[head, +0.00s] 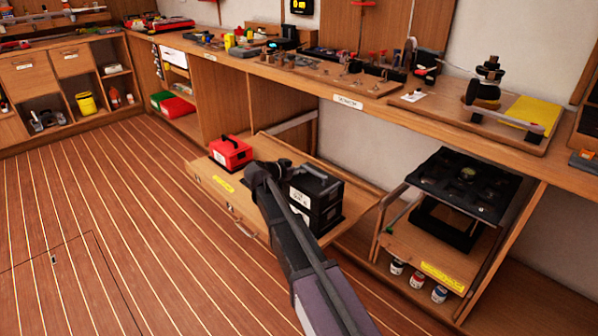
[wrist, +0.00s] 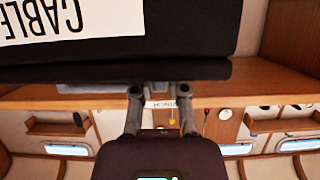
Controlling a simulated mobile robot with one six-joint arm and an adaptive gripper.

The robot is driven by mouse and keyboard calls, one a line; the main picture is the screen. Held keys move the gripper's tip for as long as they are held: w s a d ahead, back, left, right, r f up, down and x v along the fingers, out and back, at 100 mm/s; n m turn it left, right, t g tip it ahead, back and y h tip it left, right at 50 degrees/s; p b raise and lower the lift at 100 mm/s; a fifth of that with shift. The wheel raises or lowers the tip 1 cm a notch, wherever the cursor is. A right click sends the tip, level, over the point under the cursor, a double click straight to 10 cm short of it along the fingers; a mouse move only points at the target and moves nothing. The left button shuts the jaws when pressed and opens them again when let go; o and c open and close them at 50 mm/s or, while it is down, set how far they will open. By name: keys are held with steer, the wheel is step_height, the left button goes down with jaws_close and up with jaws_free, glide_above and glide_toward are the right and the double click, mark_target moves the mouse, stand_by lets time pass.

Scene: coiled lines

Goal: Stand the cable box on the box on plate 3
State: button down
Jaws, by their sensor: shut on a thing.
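The cable box (wrist: 190,30) is black with a white label reading "CABLE" and fills the top of the wrist view. My gripper (wrist: 160,90) is shut at the black lower edge of it. In the head view the cable box (head: 316,182) shows a dark top handle and sits over another black box (head: 326,217) with a white label. I cannot tell whether the two touch. Both are over the pulled-out wooden shelf (head: 262,222). My arm hides their left side, and the fingertips are hidden in the head view. No plate number is readable.
A red box (head: 231,152) stands on the same shelf to the left. To the right is a rack with a black perforated top (head: 465,184) and several small jars below. The workbench (head: 335,90) with tools runs above and behind. The floor at left is clear.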

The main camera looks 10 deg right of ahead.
steer(key=shift+f, duration=0.2)
steer(key=c, duration=0.6)
jaws_free()
steer(key=shift+o, duration=0.2)
steer(key=shift+s, duration=0.1)
